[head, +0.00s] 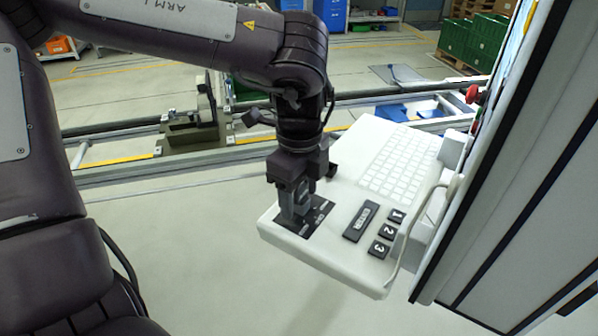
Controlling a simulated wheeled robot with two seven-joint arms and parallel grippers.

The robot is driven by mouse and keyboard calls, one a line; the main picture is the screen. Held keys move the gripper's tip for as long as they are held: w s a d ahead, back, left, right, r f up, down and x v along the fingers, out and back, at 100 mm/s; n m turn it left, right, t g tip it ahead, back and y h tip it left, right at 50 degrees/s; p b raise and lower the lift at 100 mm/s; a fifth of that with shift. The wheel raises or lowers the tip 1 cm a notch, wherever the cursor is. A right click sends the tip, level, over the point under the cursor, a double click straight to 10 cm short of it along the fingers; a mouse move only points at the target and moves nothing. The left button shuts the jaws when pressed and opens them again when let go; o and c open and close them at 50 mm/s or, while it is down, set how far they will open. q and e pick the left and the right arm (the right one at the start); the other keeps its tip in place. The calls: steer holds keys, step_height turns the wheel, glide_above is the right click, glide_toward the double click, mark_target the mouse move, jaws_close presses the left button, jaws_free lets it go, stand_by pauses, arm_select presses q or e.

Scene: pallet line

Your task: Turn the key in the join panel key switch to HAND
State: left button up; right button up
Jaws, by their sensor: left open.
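A white panel desk (290,252) with a keyboard juts out from a tall cabinet on the right. A black plate (318,218) with white marks lies at its left front corner; I take it for the key switch plate. My left gripper (293,214) points straight down over this plate, its fingertips at or just above it. It is open. The key and switch are hidden behind the fingers, and I cannot read the HAND mark or tell whether the fingers touch anything. My right gripper is not in view.
Black blocks numbered 1, 2 and 3 (387,232) and a black labelled block (360,221) stand right of the plate. The white keyboard (398,165) lies behind. A cable (410,235) hangs along the desk's right side. Rails run behind; open floor lies in front.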

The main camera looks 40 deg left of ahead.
arm_select(q)
steer(key=shift+f, duration=0.2)
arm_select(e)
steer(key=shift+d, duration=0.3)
arm_select(q)
steer(key=c, duration=1)
steer(key=shift+f+n+b, duration=0.1)
steer(key=shift+n+b, duration=0.3)
steer(key=shift+c, duration=0.2)
steer(key=shift+n+b, duration=1.1)
steer(key=shift+n, duration=0.2)
steer(key=shift+s+n+b, duration=0.15)
steer(key=shift+n+b, duration=2.15)
steer(key=shift+n, duration=0.4)
steer(key=o, duration=1)
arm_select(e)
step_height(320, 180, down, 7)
arm_select(q)
steer(key=shift+o, duration=0.4)
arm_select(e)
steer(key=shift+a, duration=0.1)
